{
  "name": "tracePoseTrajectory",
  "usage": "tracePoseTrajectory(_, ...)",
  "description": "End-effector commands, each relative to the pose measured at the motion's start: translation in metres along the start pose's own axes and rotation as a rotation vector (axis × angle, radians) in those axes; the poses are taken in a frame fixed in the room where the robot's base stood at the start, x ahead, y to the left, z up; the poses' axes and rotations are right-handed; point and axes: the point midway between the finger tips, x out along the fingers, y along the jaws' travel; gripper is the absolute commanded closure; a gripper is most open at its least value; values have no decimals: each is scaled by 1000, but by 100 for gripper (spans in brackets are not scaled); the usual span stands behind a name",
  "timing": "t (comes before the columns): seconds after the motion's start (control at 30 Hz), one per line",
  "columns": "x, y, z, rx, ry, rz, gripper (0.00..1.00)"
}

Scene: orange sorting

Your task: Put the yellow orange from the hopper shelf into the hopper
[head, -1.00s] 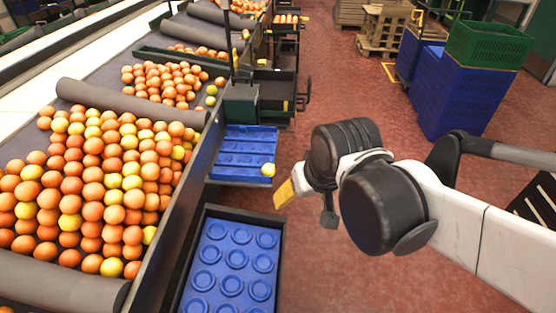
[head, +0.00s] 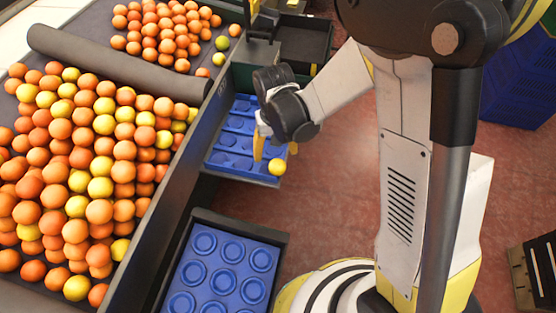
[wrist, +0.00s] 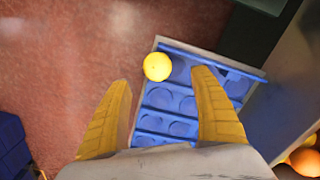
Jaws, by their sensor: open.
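The yellow orange (head: 277,166) sits at the front right corner of the blue hopper shelf (head: 222,160), which has round hollows and raised ribs. It also shows in the wrist view (wrist: 157,66), at the shelf's edge. My gripper (head: 274,153) has yellow fingers spread apart above the shelf, close to the yellow orange. In the wrist view my gripper (wrist: 163,79) is empty, and the orange appears just beyond the fingertips, between their lines. Whether a finger touches it cannot be told. The hopper (head: 165,215) at the left holds a heap of orange and yellow fruit.
A dark-rimmed blue tray with round hollows (head: 281,243) is below the shelf. The hopper's grey side wall runs along the shelf's left. Blue crates (head: 520,95) stand at the right. Red floor (head: 335,185) is open right of the shelf.

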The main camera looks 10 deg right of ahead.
Motion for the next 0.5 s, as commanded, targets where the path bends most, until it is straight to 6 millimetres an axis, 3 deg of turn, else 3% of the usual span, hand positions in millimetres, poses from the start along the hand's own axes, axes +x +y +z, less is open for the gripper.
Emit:
tracePoseTrajectory(0.1, 25, 0, 0, 0, 1, 0, 26)
tracePoseTrajectory(0.33, 44, 2, 2, 1, 1, 0, 26)
tracePoseTrajectory(0.5, 73, 5, 6, 1, 1, 0, 26)
